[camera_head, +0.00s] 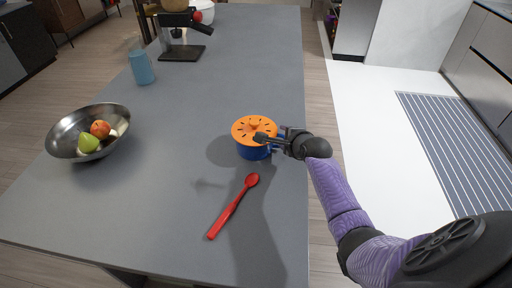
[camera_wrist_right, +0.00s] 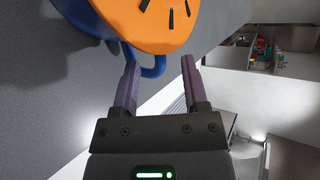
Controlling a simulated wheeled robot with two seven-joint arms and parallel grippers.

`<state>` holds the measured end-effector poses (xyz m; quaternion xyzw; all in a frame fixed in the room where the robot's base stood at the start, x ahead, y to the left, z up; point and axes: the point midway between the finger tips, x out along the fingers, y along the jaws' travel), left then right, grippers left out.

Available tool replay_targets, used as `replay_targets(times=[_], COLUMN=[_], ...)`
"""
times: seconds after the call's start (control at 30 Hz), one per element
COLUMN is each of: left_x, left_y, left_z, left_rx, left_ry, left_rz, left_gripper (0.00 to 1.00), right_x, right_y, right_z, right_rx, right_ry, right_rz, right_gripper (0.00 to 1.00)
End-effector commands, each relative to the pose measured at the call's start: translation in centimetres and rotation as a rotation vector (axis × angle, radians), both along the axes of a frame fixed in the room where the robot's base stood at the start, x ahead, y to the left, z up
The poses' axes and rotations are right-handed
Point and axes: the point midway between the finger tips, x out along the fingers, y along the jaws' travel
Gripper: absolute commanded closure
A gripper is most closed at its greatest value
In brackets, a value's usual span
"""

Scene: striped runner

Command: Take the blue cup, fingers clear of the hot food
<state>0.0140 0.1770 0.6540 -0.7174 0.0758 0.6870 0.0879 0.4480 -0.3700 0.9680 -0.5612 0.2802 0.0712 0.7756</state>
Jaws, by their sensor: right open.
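A round blue vessel with a side handle (camera_head: 249,153) stands on the grey table, with an orange top (camera_head: 245,124) that has dark slots and a raised knob. My right gripper (camera_head: 262,139) is open at its right side. In the right wrist view the blue handle loop (camera_wrist_right: 160,66) shows between the spread fingertips, with the orange top (camera_wrist_right: 150,22) just beyond; I cannot tell if anything touches. A light blue cup (camera_head: 142,70) stands apart at the table's far left. No hot food is visible. My left gripper is out of view.
A red spoon (camera_head: 231,207) lies in front of the blue vessel on the grey table (camera_head: 180,215). A metal bowl (camera_head: 62,140) with fruit stands at left. A black coffee machine (camera_head: 183,52) and white bowl (camera_head: 201,14) are at the back. The table's middle is clear.

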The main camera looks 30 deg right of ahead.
Motion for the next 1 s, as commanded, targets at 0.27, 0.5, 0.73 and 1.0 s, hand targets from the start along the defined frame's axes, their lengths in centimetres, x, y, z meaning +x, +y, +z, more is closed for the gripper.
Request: replay_targets(times=[0.27,0.5,0.73,1.0], left_x=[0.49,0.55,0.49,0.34], left_y=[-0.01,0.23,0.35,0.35], left_z=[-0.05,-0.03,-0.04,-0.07], left_rx=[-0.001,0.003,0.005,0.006], left_ry=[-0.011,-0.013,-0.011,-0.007], left_rz=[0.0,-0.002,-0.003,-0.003], left_gripper=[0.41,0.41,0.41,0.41], right_x=[0.25,0.23,0.2,0.17], right_y=[-0.1,-0.1,-0.08,-0.06], right_z=[-0.02,-0.03,-0.1,-0.17], right_rx=[-0.002,-0.002,-0.001,0.0], right_ry=[0.0,0.0,0.001,0.003], right_rz=[-0.001,-0.001,0.0,0.0], right_gripper=[0.52,1.0,1.0,1.0])
